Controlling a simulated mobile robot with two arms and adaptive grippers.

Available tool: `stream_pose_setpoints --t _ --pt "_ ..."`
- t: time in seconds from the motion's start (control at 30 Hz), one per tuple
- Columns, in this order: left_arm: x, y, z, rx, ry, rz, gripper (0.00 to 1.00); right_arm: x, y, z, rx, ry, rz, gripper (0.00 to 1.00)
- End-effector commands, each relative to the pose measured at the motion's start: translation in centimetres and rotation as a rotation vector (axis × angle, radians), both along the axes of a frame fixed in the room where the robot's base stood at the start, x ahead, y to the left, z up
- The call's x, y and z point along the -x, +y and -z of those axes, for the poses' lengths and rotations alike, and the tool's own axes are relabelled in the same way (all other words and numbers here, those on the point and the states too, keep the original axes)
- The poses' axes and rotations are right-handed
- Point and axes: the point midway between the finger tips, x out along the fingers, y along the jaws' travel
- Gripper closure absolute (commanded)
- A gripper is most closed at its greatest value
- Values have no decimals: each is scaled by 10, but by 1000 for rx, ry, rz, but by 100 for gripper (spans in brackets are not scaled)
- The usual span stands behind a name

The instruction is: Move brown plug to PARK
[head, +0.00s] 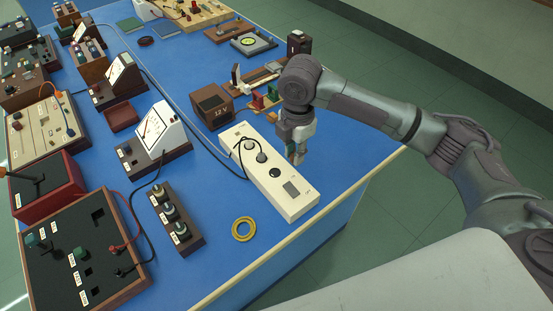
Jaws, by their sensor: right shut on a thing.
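My right gripper (297,157) points down beside the right edge of a long white box (294,204) on the blue bench. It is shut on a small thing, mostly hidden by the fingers. I take this to be the brown plug, but its colour and shape do not show clearly. On top of the white box are a grey round plug or knob (261,157) with a black cord, a dark round hole (275,172) and a grey square (291,189). Its small labels are too small to read, and I cannot make out PARK. My left gripper is not in view.
A brown 12 V box (212,106) stands behind the white box. A wooden rail with green and red parts (264,99) is near my right wrist. A yellow ring (243,229) and a three-post brown block (176,218) lie in front. Meters and cables crowd the left.

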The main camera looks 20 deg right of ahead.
Motion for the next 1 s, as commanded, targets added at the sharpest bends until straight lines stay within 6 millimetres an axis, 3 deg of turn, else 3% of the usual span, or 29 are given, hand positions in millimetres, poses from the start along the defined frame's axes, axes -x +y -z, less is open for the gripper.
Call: stream_pose_setpoints --t 0.1,0.3,1.0 --pt "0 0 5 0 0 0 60 14 -25 -15 2 -2 2 100" --pt "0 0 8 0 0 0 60 29 -49 -33 1 1 2 100" --pt "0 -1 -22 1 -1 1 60 36 -57 -59 -2 2 0 100"
